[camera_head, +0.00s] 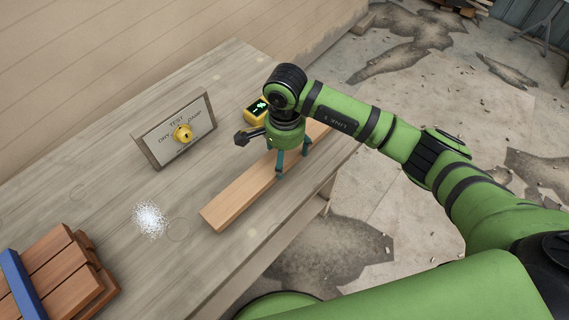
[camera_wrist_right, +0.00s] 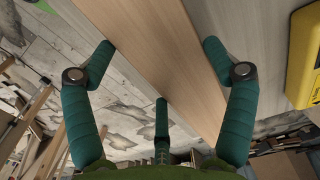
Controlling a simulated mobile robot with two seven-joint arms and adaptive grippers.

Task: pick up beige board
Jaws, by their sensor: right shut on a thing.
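The beige board (camera_head: 236,200) is a long plank lying lengthwise along the wooden table (camera_head: 110,160), near its front edge. My right gripper (camera_head: 292,166) is over the board from above, with its teal fingers on either side of it. In the right wrist view the board (camera_wrist_right: 165,60) runs between the fingers of the right gripper (camera_wrist_right: 160,45), which is shut on it. The board looks to be at the table top; I cannot tell if there is a gap under it. My wrist hides part of its far half. My left gripper is not in view.
A yellow meter (camera_head: 255,112) is close to my right wrist. White shavings (camera_head: 150,219) lie on the table. Stacked reddish boards (camera_head: 62,262) with a blue strap (camera_head: 20,285) sit at the lower left.

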